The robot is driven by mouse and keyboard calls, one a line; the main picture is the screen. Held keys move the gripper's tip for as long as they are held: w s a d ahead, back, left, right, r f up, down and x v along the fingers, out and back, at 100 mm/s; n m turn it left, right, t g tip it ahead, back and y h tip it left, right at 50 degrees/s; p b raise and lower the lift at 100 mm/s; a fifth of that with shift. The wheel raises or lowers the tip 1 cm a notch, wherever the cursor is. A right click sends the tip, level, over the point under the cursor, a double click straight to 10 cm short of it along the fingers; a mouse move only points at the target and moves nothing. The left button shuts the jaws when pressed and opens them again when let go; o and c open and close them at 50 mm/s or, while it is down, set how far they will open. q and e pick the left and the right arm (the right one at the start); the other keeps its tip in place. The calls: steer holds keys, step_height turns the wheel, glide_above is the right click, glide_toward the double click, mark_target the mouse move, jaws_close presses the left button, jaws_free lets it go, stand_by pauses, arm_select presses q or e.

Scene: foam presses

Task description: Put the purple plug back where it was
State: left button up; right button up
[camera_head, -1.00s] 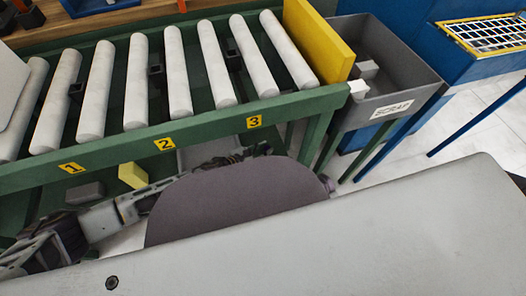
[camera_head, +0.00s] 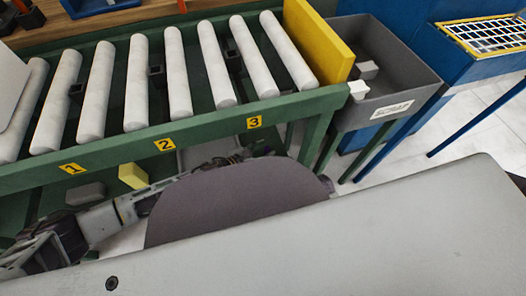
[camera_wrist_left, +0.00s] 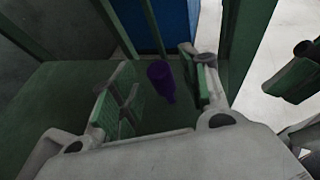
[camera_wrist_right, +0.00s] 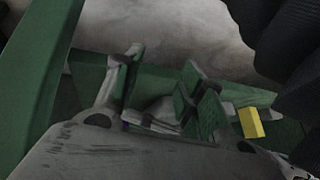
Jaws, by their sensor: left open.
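The purple plug (camera_wrist_left: 160,78) shows in the left wrist view, in the space between the fingers of my left gripper (camera_wrist_left: 163,90), over a green surface. The fingers are apart, and I see no contact with the plug. In the head view my left gripper (camera_head: 246,157) is under the roller table's front edge, partly hidden by a rounded dark shape. The plug does not show there. In the right wrist view my right gripper (camera_wrist_right: 157,88) has its fingers apart, with no object clearly held.
The green roller table (camera_head: 205,135) carries labels 1, 2 and 3. A yellow block (camera_head: 132,176) and a grey block (camera_head: 86,193) lie on its lower shelf. The yellow block also shows in the right wrist view (camera_wrist_right: 251,122). A grey SCRAP bin (camera_head: 412,78) with light blocks stands at right.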

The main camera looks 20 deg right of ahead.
arm_select(q)
steer(key=shift+p+v, duration=0.5)
steer(key=shift+v, duration=1)
steer(key=p+v, duration=0.2)
steer(key=v, duration=0.6)
steer(key=shift+a, duration=0.35)
arm_select(e)
step_height(320, 180, up, 8)
steer(key=d+g+h, duration=0.1)
steer(key=d, duration=0.1)
steer(key=shift+n, duration=0.3)
arm_select(q)
steer(key=shift+s+r, duration=0.1)
steer(key=shift+s, duration=0.05)
arm_select(e)
steer(key=shift+s+f, duration=0.15)
steer(key=shift+s, duration=0.15)
arm_select(q)
steer(key=shift+r+p, duration=0.1)
steer(key=shift+p, duration=0.25)
step_height(320, 180, up, 10)
steer(key=p, duration=0.9)
steer(key=shift+p, duration=0.3)
arm_select(e)
steer(key=s+d+f+g+h, duration=0.1)
steer(key=d+f+g, duration=0.1)
steer(key=f, duration=0.6)
steer(key=shift+s+d+f+g+h, duration=0.2)
steer(key=shift+s+d+g+h, duration=0.15)
steer(key=shift+d, duration=0.5)
